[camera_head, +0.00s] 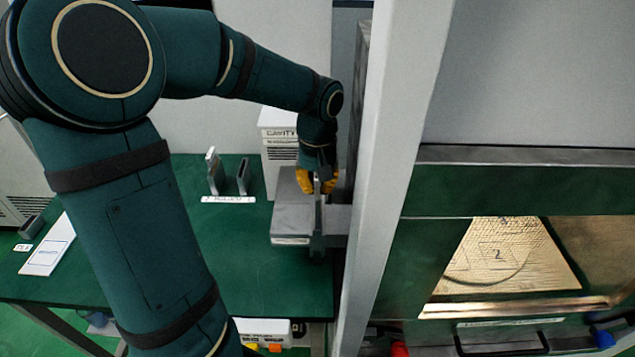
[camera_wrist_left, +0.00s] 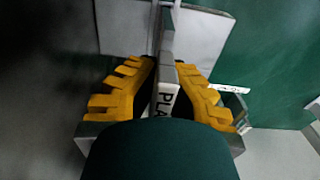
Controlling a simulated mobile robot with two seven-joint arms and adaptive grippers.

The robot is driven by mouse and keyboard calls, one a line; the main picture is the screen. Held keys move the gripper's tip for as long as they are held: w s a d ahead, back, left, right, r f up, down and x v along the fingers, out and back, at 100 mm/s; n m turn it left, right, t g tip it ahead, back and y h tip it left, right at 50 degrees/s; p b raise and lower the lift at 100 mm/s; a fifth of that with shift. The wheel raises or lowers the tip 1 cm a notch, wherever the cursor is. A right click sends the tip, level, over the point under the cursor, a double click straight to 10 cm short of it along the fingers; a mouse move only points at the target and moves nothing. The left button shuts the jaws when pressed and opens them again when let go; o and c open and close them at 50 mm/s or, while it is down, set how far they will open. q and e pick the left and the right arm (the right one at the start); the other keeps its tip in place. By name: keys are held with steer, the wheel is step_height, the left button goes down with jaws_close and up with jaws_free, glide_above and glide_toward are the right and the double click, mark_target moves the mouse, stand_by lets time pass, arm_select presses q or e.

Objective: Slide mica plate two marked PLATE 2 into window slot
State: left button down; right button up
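My left gripper (camera_head: 318,182), with yellow fingers, is over a grey metal block (camera_head: 292,222) on the green table. In the left wrist view my left gripper (camera_wrist_left: 166,66) is shut on a thin grey plate (camera_wrist_left: 166,92) whose label shows "PLA"; the rest of the lettering is hidden. In the head view the plate (camera_head: 317,222) stands upright beside or across the block. In the wrist view, pale block surfaces (camera_wrist_left: 200,35) lie on both sides of the plate's far end. I cannot tell whether the plate sits inside a slot. My right gripper is out of view.
A white box (camera_head: 279,130) marked "CAVITY" stands behind the block. Two upright pieces (camera_head: 213,170) stand left of it, behind a white label (camera_head: 228,199). A pale post (camera_head: 385,180) rises close on the right. The table's left middle (camera_head: 235,265) is clear.

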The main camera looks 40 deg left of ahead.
arm_select(q)
steer(key=shift+f+b, duration=2.35)
steer(key=shift+f, duration=0.95)
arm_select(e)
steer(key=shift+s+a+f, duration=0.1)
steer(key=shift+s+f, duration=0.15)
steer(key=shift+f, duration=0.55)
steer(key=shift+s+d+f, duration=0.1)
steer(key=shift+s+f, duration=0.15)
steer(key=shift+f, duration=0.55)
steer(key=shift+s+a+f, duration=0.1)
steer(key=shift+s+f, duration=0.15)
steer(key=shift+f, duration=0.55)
arm_select(q)
steer(key=c, duration=1.1)
jaws_free()
steer(key=shift+o, duration=0.2)
step_height(320, 180, up, 12)
steer(key=shift+r, duration=0.1)
